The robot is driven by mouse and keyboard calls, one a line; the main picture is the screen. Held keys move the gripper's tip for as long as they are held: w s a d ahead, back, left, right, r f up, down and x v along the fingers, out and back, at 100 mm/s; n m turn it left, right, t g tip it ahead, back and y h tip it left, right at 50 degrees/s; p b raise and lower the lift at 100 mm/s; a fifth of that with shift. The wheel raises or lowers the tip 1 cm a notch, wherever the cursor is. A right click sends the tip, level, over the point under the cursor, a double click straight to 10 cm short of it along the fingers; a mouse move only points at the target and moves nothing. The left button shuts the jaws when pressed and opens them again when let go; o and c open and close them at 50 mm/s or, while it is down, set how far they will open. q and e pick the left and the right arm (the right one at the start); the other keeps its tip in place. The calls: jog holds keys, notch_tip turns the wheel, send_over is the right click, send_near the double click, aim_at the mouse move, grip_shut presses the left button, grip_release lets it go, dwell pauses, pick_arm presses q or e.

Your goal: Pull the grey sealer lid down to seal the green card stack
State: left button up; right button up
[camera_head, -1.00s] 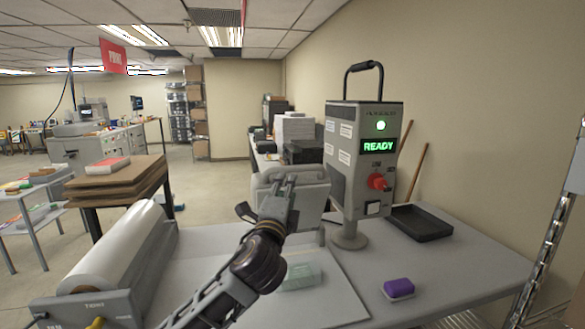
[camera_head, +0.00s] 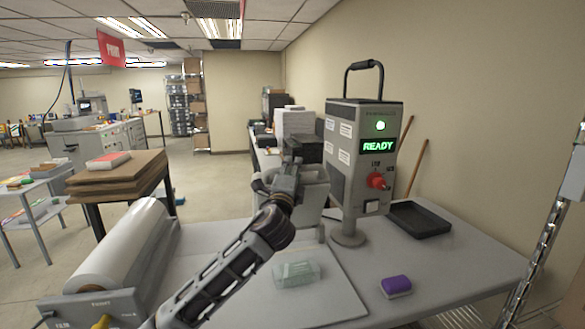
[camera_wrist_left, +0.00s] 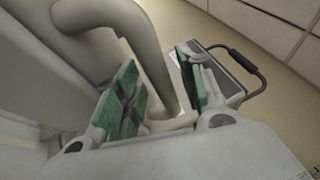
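The grey sealer lid (camera_head: 314,196) stands raised at the back of the table, partly hidden by my left arm. A pale green card stack (camera_head: 297,273) lies on the flat grey bed in front of it, clear of the lid. My left gripper (camera_head: 289,176) is at the raised lid; its fingers are hard to make out in the head view. In the left wrist view the gripper (camera_wrist_left: 157,60) is open, with green pads on either side of the lid's curved grey handle bar (camera_wrist_left: 150,65). I see no clear grip on the bar. My right gripper is not in view.
The sealer's control tower (camera_head: 361,150) with a READY display stands right of the lid. A black tray (camera_head: 420,220) and a purple stack (camera_head: 396,286) are on the table's right. A film roll (camera_head: 125,245) lies at left. The front right tabletop is mostly clear.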

pick_arm(q)
jog(key=shift+w+r, duration=0.15)
jog(key=shift+w, duration=0.35)
grip_shut()
